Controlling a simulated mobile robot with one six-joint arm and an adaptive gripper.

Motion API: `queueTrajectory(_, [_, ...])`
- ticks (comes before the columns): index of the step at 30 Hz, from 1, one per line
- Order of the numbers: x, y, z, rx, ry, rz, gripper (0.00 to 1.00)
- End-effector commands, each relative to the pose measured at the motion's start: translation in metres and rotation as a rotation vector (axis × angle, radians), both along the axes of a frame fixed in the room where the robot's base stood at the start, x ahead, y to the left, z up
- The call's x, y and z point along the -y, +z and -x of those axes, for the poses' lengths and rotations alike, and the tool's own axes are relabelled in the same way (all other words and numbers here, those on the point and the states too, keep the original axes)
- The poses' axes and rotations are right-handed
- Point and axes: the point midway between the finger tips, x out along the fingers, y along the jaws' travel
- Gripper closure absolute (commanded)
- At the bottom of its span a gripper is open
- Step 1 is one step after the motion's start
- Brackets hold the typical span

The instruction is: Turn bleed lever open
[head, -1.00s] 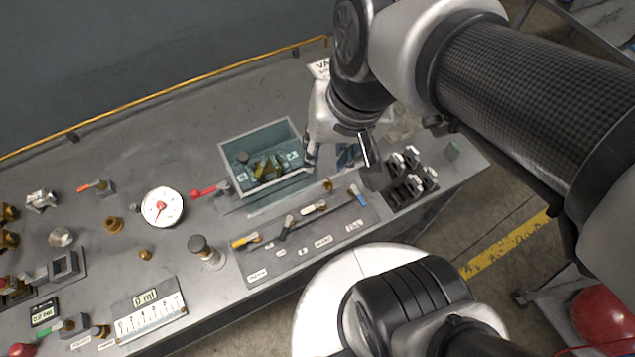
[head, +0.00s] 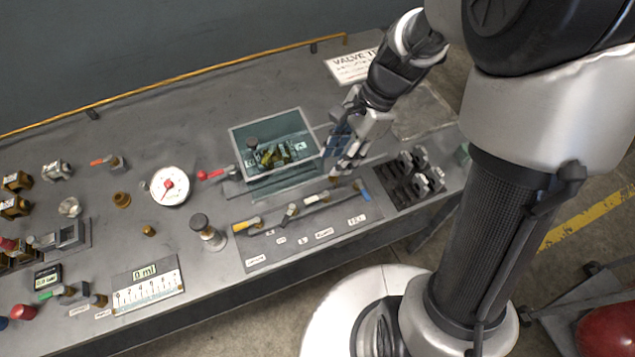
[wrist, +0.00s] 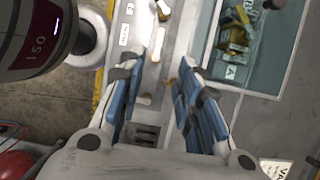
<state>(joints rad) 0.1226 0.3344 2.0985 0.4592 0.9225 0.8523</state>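A lever panel (head: 270,248) lies along the bench's front edge with small labels too blurred to read, so I cannot tell which lever is the bleed lever. It carries a yellow-handled lever (head: 247,224), a dark lever with a pale end (head: 290,212), a white-handled lever (head: 311,198) and a blue-handled lever (head: 364,191). My gripper (head: 342,168) is above the panel's right part, behind the blue-handled lever. In the wrist view my gripper (wrist: 168,65) has its blue-padded fingers apart with nothing held between them.
A teal tub (head: 273,145) with brass parts stands left of my gripper. A red-handled lever (head: 213,174) sits beside it. A dark socket rack (head: 412,178) lies to the right. A dial gauge (head: 170,186) and a black-topped post (head: 205,232) stand further left.

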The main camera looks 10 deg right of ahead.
Motion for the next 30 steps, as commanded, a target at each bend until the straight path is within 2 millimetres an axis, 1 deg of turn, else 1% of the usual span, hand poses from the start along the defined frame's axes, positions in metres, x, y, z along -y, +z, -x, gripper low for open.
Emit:
queueTrajectory(1, [-0.005,-0.016,0.002,-0.004,0.004,0.000,0.69])
queueTrajectory(3, [-0.011,-0.030,0.004,-0.004,0.004,0.000,0.69])
queueTrajectory(9, [-0.027,-0.071,0.009,-0.004,0.005,0.000,0.69])
queueTrajectory(15, [-0.041,-0.105,0.013,-0.003,0.005,0.001,0.69])
queueTrajectory(18, [-0.045,-0.116,0.014,-0.001,0.005,0.001,0.69])
queueTrajectory(21, [-0.048,-0.122,0.014,0.000,0.004,0.001,0.69])
queueTrajectory(30, [-0.050,-0.125,0.015,0.001,0.003,0.002,0.69])
